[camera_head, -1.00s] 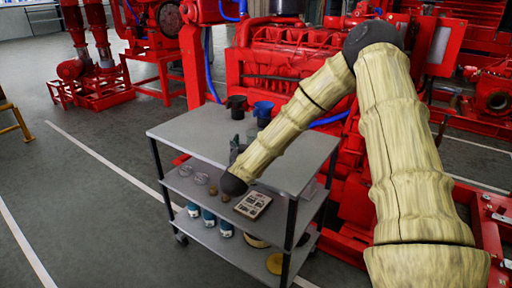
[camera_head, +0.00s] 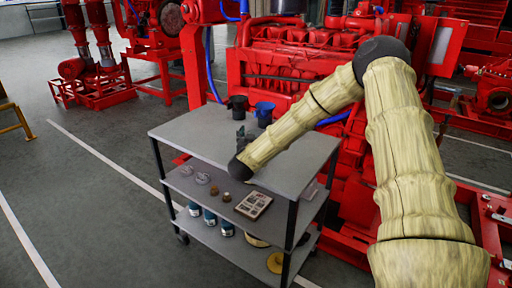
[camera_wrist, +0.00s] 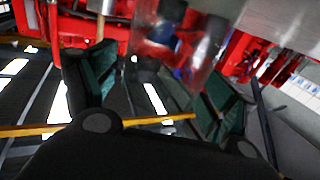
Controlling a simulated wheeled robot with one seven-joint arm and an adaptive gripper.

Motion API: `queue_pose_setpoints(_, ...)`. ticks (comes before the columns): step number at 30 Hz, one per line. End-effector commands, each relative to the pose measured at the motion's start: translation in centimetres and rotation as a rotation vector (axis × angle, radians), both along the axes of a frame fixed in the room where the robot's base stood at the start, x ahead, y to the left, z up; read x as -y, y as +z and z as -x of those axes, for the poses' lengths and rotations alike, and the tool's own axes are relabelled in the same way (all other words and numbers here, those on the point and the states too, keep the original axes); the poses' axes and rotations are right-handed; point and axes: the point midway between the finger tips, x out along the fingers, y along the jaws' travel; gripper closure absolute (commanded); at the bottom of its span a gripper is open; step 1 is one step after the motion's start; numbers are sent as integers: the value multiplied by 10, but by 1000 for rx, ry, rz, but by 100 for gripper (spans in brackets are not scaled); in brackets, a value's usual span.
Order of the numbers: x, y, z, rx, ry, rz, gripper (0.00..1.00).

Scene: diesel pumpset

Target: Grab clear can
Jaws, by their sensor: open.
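My gripper (camera_head: 241,137) shows small and dark in the head view, over the top of the grey cart, beyond my dark wrist. In the wrist view its two green-padded fingers (camera_wrist: 158,92) are spread apart. A see-through, blurred shape, which looks like the clear can (camera_wrist: 178,42), lies ahead of and between the fingertips; I cannot tell whether it touches them. In the head view I cannot make out this can; my gripper and wrist may hide it. Two small clear round items (camera_head: 203,178) sit on the cart's middle shelf.
The grey cart (camera_head: 190,133) has several shelves. A black cup (camera_head: 237,107) and a blue cup (camera_head: 264,113) stand at its top's back edge. A flat device (camera_head: 253,205) lies on the middle shelf. The red engine (camera_head: 290,55) stands close behind.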

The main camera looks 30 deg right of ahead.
Motion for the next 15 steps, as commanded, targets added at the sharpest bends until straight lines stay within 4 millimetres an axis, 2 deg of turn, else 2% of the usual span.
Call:
queue_pose_setpoints(1,0,0,0,0,0,0,17)
queue_pose_setpoints(2,0,0,0,0,0,0,23)
queue_pose_setpoints(11,0,0,0,0,0,0,77)
queue_pose_setpoints(15,0,0,0,0,0,0,80)
